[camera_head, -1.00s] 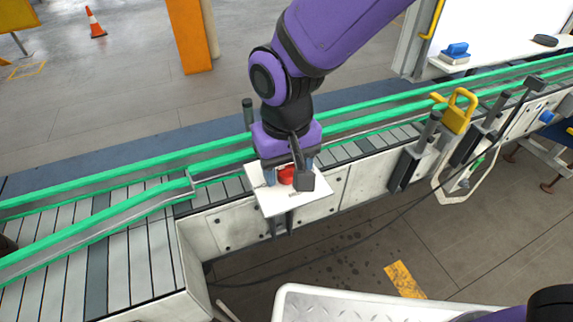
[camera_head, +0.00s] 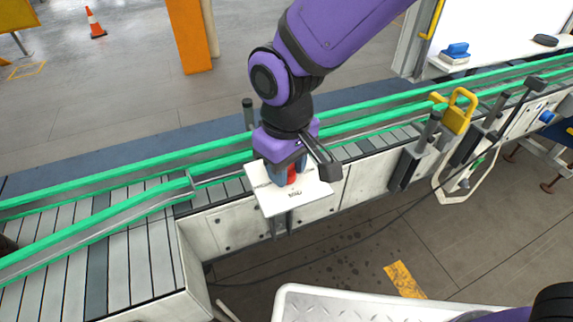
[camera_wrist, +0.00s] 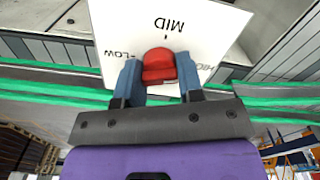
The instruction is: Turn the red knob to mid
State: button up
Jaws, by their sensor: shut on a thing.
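The red knob (camera_head: 292,174) sits on a white panel (camera_head: 311,196) beside the conveyor. My purple gripper (camera_head: 287,172) is over the panel with its blue-grey fingers around the knob. In the wrist view the red knob (camera_wrist: 159,66) is between the two fingers of my gripper (camera_wrist: 159,80), which is shut on it. The panel (camera_wrist: 115,30) shows upside-down labels: MID above the knob, LOW to the left, HIGH partly hidden to the right. I cannot clearly tell which mark the knob points at.
The conveyor (camera_head: 65,240) with green rails runs behind and beside the panel. A yellow padlock-shaped object (camera_head: 456,112) and dark posts stand to the right. A white tray-like surface (camera_head: 350,305) is at the bottom. An orange cone (camera_head: 94,23) stands far back.

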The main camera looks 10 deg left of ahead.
jog(key=n, duration=0.6)
jog(key=shift+n, duration=0.3)
jog(key=n, duration=0.6)
jog(key=shift+n, duration=0.6)
jog(key=o, duration=0.9)
notch_tip(320, 180, up, 11)
jog(key=shift+f, duration=0.1)
jog(key=shift+w+d, duration=0.1)
